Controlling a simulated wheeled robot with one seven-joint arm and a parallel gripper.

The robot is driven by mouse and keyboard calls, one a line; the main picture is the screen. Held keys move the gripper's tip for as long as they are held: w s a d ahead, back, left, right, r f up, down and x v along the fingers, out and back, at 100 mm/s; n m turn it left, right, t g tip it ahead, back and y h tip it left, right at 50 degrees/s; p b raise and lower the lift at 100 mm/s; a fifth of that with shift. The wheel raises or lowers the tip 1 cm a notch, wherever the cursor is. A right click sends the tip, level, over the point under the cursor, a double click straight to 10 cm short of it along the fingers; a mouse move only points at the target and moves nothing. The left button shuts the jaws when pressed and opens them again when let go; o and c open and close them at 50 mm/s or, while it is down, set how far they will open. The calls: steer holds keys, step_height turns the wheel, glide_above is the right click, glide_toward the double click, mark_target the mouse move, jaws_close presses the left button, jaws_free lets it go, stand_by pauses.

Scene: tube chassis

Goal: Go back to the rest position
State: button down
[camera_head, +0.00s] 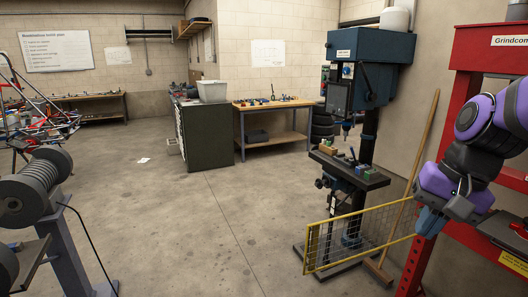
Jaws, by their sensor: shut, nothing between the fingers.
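My gripper (431,222) is at the right of the head view, at the end of my purple and black arm. It points down and slightly left, in front of the red press frame (464,75). Its blue-grey fingers are together, with nothing seen held. The upper part of my arm runs out of the picture at the right edge.
A blue drill press (372,62) stands behind a yellow mesh guard (358,238), with a broom (410,185) leaning nearby. Grey rollers on a stand (45,185) are at the left. Workbenches (272,104) and a dark cabinet (207,135) stand further back. The middle floor is clear.

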steer(key=s+d+r+n+t+h, duration=0.2)
steer(key=s+d+r+n+t, duration=0.1)
steer(key=s+r, duration=0.4)
steer(key=n+t, duration=0.1)
steer(key=n, duration=0.1)
steer(key=shift+s+d+n+h, duration=0.2)
steer(key=shift+n+h, duration=0.1)
steer(key=shift+h, duration=0.1)
steer(key=shift+f, duration=0.1)
stand_by(0.7)
